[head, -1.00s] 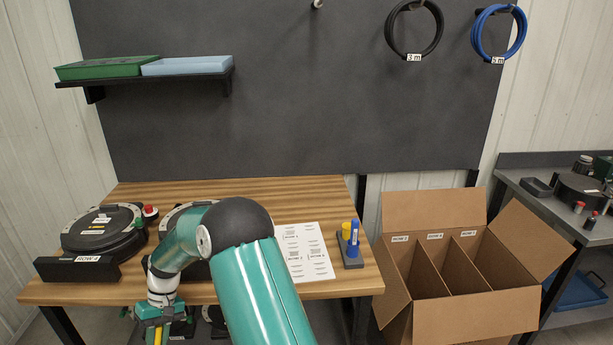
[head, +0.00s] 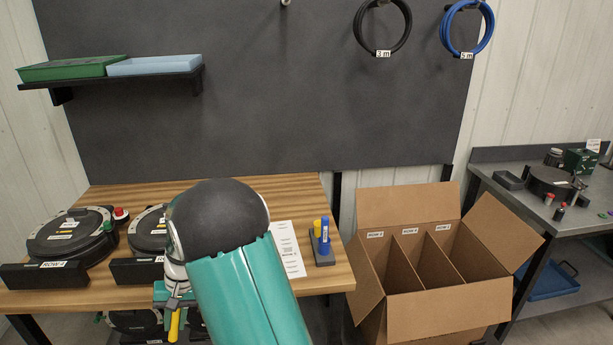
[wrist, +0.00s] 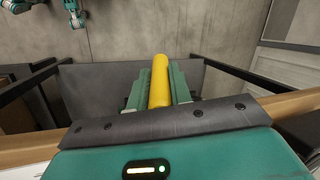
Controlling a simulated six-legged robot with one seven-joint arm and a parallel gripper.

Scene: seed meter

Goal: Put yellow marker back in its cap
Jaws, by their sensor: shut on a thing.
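My gripper (head: 174,300) is shut on the yellow marker (head: 174,325), which hangs down below the front edge of the table. In the wrist view the yellow marker (wrist: 160,82) lies between the two green fingers (wrist: 158,92) and sticks out past their tips. A small dark holder (head: 325,258) stands at the right end of the table. A short yellow piece (head: 317,228), apparently the yellow cap, and a taller blue marker (head: 325,236) stand upright in it. My arm hides part of the table between the gripper and the holder.
Black round seed meters (head: 72,235) stand on the wooden table (head: 120,200) at left. A printed white sheet (head: 287,248) lies left of the holder. An open cardboard box (head: 450,308) with dividers stands right of the table, before a grey side bench (head: 590,215).

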